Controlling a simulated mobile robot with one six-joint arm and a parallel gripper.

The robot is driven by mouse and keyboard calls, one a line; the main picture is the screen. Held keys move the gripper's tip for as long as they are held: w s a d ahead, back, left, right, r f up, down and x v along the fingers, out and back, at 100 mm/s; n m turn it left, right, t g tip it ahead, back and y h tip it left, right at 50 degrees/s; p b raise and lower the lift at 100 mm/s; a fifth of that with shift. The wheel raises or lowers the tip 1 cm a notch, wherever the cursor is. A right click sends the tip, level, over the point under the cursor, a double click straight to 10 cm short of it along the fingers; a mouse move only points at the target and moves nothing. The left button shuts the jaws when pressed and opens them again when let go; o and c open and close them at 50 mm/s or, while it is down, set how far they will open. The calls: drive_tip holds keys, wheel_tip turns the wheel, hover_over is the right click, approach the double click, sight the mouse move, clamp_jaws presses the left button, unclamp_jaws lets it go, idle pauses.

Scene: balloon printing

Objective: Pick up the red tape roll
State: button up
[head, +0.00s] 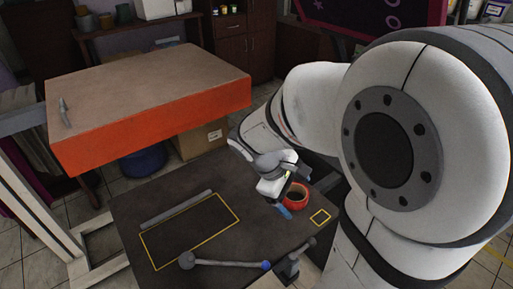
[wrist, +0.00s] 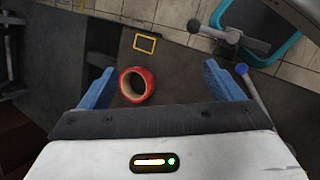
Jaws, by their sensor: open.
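The red tape roll (head: 297,197) rests on the dark work surface (head: 190,210), near its right side, just right of my gripper (head: 285,210) in the head view. In the wrist view the red tape roll (wrist: 137,85) shows its hollow centre. It lies between the two blue fingertips of my gripper (wrist: 162,82) in the picture, nearer the left one. The fingers are wide apart with nothing between them that I can see touching. The height of the fingers above the surface is hard to tell.
An empty yellow square outline (head: 320,217) lies right of the roll. A larger yellow rectangle (head: 190,232) and a grey bar (head: 176,209) are to the left. A lever with a blue knob (head: 225,263) lies at the front. A raised orange-edged slab (head: 150,130) stands behind.

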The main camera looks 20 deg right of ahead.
drive_tip(key=shift+o, duration=1.3)
drive_tip(key=w+d+f+n+h+b, duration=0.1)
drive_tip(key=w+f+n+h+b, duration=0.3)
drive_tip(key=f, duration=0.6)
drive_tip(key=shift+w+d+n, duration=0.35)
drive_tip(key=shift+w+n, duration=0.75)
drive_tip(key=shift+w, duration=0.1)
drive_tip(key=n+t+h+b, duration=0.3)
drive_tip(key=n, duration=0.3)
approach(304, 193)
drive_tip(key=x, duration=0.4)
drive_tip(key=shift+d+f+p, duration=0.1)
drive_tip(key=shift+d+p, duration=0.2)
drive_tip(key=shift+d, duration=0.1)
drive_tip(key=shift+c, duration=0.2)
drive_tip(key=c, duration=0.9)
drive_tip(key=shift+o, duration=0.2)
